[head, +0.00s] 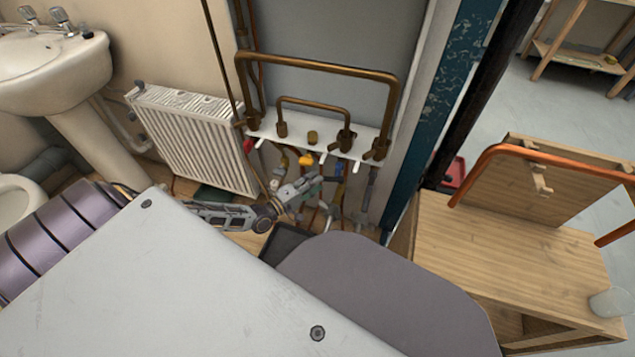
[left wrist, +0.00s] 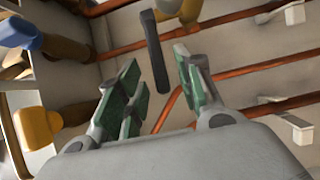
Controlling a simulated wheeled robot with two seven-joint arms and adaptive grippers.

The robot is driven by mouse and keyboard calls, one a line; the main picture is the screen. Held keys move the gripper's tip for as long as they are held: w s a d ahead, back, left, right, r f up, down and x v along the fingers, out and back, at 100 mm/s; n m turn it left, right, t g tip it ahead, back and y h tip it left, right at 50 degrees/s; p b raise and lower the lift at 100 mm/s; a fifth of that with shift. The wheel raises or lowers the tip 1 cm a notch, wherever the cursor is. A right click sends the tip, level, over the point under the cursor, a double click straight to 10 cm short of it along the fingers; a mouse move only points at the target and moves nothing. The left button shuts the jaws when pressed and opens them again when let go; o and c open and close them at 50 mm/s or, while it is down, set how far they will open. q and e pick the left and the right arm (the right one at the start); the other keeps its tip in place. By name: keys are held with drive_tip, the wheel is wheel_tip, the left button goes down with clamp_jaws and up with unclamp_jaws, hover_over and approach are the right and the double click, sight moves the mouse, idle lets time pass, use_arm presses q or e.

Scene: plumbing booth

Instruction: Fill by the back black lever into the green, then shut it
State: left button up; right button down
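My left gripper (head: 312,188) is below the white pipe board in the head view. In the left wrist view the left gripper (left wrist: 157,62) is open, with green pads on its fingers. A long black lever (left wrist: 155,50) shows between and beyond the fingertips. I cannot tell whether it touches them. I cannot pick out this black lever in the head view. A dark green thing (head: 215,195), perhaps a tray, lies on the floor under the radiator, partly hidden by my arm. My right gripper is not in view.
Yellow (head: 305,160), red (head: 247,146) and blue (head: 340,168) handles sit close around the gripper, with pipes and hoses below. A white radiator (head: 190,135) stands to the left. A dark tray (head: 287,243) is on the floor in front. A wooden bench (head: 510,250) stands at right.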

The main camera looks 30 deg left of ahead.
use_arm(q)
drive_tip(key=shift+x, duration=0.95)
drive_tip(key=shift+c, duration=0.3)
clamp_jaws()
